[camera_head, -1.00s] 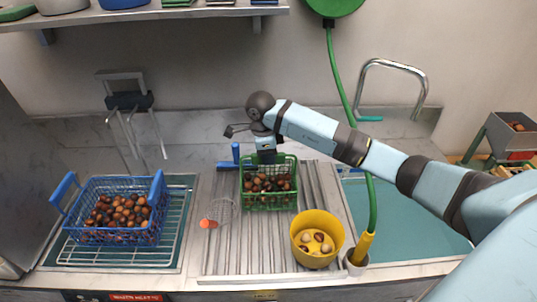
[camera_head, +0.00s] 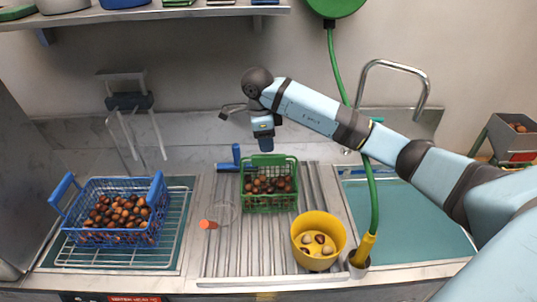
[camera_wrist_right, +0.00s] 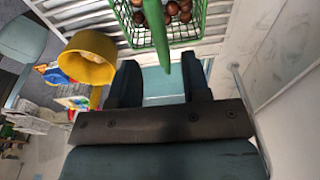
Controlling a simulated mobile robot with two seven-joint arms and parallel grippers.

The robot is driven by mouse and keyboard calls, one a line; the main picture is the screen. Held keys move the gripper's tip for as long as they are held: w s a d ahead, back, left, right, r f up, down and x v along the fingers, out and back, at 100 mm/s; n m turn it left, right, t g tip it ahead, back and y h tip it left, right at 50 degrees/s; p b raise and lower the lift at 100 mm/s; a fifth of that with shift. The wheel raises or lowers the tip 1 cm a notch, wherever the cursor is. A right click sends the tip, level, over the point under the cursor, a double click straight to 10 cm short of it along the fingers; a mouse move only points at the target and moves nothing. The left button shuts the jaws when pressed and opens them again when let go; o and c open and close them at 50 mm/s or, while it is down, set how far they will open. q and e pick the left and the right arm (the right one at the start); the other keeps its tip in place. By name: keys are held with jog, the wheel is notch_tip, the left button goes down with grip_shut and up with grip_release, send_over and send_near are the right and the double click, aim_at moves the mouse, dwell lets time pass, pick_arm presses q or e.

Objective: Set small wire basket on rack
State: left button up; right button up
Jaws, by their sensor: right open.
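The small green wire basket (camera_head: 269,203) stands upright on the ribbed metal drainboard and holds chestnuts. My right gripper (camera_head: 265,146) is open and empty just above the basket's back rim. In the right wrist view, the open gripper (camera_wrist_right: 160,80) has the basket's green handle (camera_wrist_right: 160,38) ahead of its fingers, and part of the basket (camera_wrist_right: 180,40) shows at the top edge. A wire rack (camera_head: 115,257) lies over a teal surface at the left. A larger blue wire basket (camera_head: 100,237) full of chestnuts stands on it. My left gripper is not in view.
A yellow pot (camera_head: 318,262) with a few chestnuts stands right of the green basket. An orange-handled strainer (camera_head: 209,224) lies to its left, and a blue-handled tool (camera_head: 237,155) lies behind it. A green hose (camera_head: 371,190) hangs at the right. The drainboard's front is clear.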

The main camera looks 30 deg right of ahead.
jog(key=r, duration=0.6)
jog(key=shift+w+a, duration=0.15)
jog(key=shift+a, duration=0.15)
jog(key=shift+f, duration=0.15)
